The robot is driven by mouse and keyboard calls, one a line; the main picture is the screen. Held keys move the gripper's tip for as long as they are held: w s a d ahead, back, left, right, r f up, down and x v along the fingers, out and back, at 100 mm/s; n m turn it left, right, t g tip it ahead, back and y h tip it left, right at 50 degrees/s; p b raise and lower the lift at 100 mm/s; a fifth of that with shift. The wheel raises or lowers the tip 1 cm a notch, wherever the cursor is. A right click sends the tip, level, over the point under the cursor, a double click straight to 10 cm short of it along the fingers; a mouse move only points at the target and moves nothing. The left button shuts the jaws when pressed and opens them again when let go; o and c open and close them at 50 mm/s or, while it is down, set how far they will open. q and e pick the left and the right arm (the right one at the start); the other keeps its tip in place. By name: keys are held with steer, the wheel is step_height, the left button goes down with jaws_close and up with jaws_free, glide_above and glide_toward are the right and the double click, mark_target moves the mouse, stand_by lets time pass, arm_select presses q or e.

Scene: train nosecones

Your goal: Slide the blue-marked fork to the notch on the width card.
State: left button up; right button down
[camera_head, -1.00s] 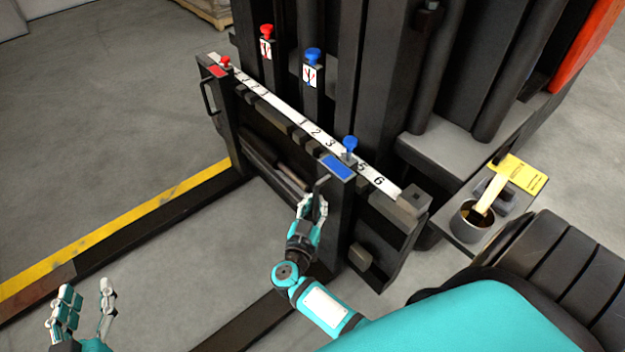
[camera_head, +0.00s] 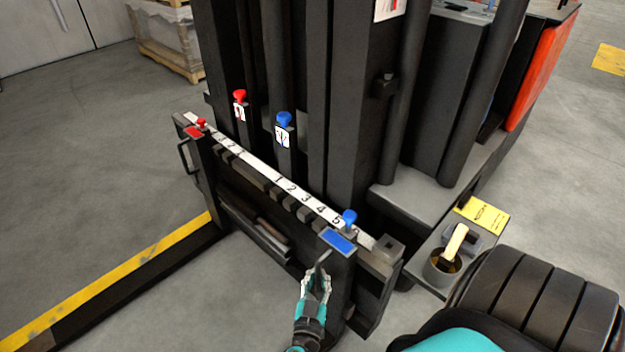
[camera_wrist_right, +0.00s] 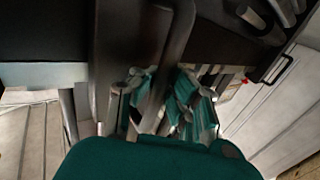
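The blue-marked fork (camera_head: 338,241) has a blue plate on top and hangs at the right part of the carriage. Its blue knob (camera_head: 349,217) stands just right of the 5 on the white scale (camera_head: 262,166); no 6 shows. My right gripper (camera_head: 316,281) is at the fork's dark handle (camera_head: 322,262). In the right wrist view its fingers (camera_wrist_right: 163,98) lie on both sides of a dark bar (camera_wrist_right: 168,55). A yellow card (camera_head: 482,214) with dark print too small to read lies at the right; I cannot make out a notch. My left gripper is out of view.
The red-marked fork (camera_head: 194,131) hangs at the carriage's left end. Red (camera_head: 240,106) and blue (camera_head: 284,130) knobs stand on posts behind the scale. A cup (camera_head: 442,268) stands near the card. A black ribbed part (camera_head: 540,290) is at lower right.

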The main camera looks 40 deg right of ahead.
steer(key=shift+a+f, duration=0.25)
steer(key=shift+a, duration=0.2)
steer(key=c, duration=1.4)
jaws_free()
steer(key=shift+r, duration=0.1)
steer(key=shift+o, duration=0.6)
steer(key=shift+d+r, duration=0.1)
steer(key=shift+d, duration=0.1)
steer(key=shift+w, duration=0.15)
